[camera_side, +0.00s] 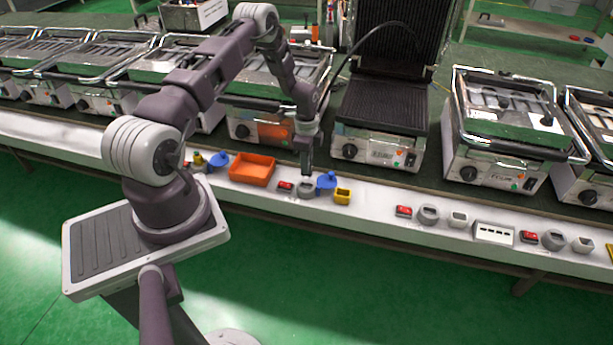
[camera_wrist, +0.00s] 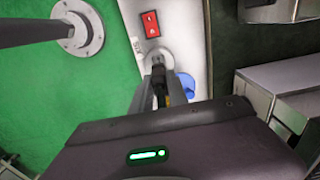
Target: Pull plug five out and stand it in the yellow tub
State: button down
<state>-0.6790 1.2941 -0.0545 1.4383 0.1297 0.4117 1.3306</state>
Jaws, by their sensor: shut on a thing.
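My gripper (camera_side: 306,174) points down right at the round grey socket (camera_side: 306,188) on the white ledge. In the wrist view, my gripper (camera_wrist: 160,92) is shut on a small dark plug (camera_wrist: 159,74), which lies over the near side of the grey socket (camera_wrist: 157,57). The fingers hide much of the plug, and I cannot tell whether its pins are in the socket. The yellow tub (camera_side: 342,196) stands on the ledge just right of the socket and a blue part. In the wrist view the tub is mostly hidden behind my gripper.
A red switch (camera_side: 286,186) sits left of the socket, and a blue part (camera_side: 327,181) stands close on its right. An orange tray (camera_side: 252,168) lies further left. A contact grill (camera_side: 380,130) with a raised lid stands behind.

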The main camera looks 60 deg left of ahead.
notch_tip(320, 180, up, 3)
jog(key=shift+r, duration=0.2)
jog(key=w+d, duration=0.8)
jog(key=shift+w+d+r, duration=0.25)
jog(key=shift+w+d, duration=0.05)
jog(key=shift+d, duration=0.05)
jog(key=shift+f, duration=2.9)
jog(key=shift+f, duration=2.3)
